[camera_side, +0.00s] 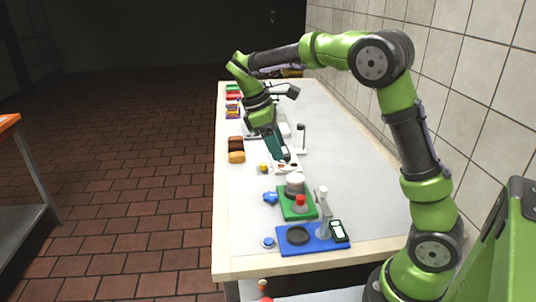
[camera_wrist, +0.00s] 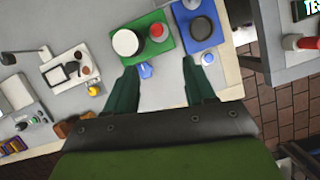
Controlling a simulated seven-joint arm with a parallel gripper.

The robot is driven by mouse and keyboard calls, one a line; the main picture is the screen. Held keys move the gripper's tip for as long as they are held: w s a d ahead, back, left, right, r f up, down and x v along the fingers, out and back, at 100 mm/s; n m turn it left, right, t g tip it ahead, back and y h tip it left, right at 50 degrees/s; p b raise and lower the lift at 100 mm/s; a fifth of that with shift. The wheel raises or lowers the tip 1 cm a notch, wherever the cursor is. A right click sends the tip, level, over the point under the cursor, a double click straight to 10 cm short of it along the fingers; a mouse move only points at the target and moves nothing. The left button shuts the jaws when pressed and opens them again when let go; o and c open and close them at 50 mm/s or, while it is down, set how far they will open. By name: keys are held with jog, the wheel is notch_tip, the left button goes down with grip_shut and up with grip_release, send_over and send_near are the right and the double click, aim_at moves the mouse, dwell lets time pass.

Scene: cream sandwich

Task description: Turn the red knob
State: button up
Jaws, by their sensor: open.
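The red knob (camera_side: 300,200) stands on a green board (camera_side: 284,208), next to a white round pot-like piece (camera_side: 295,181). In the wrist view the red knob (camera_wrist: 157,31) is near the top middle, beyond my fingertips, with the white round piece (camera_wrist: 126,42) to its left. My gripper (camera_side: 286,157) hangs above the table, behind the green board in the side view and apart from the knob. In the wrist view my gripper (camera_wrist: 162,80) has its two dark green fingers wide apart, with nothing held between them.
A blue board (camera_side: 274,238) with a dark disc and a small display device stands nearer. A blue knob (camera_side: 270,197) sits beside the green board; a yellow button (camera_side: 264,168) is farther back. A pale post (camera_side: 323,197) rises close by. Free tabletop lies on the right (camera_side: 365,190).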

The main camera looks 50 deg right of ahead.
aim_at(301, 197)
jog(key=m, duration=0.2)
jog(key=m+y, duration=0.1)
jog(key=m, duration=0.2)
jog(key=shift+a+y, duration=0.2)
jog(key=shift+y, duration=0.1)
jog(key=shift+d, duration=0.1)
jog(key=w+d+m, duration=0.1)
jog(key=d, duration=0.4)
jog(key=shift+g+y, duration=0.4)
jog(key=x, duration=1.7)
jog(key=shift+w+a, duration=0.25)
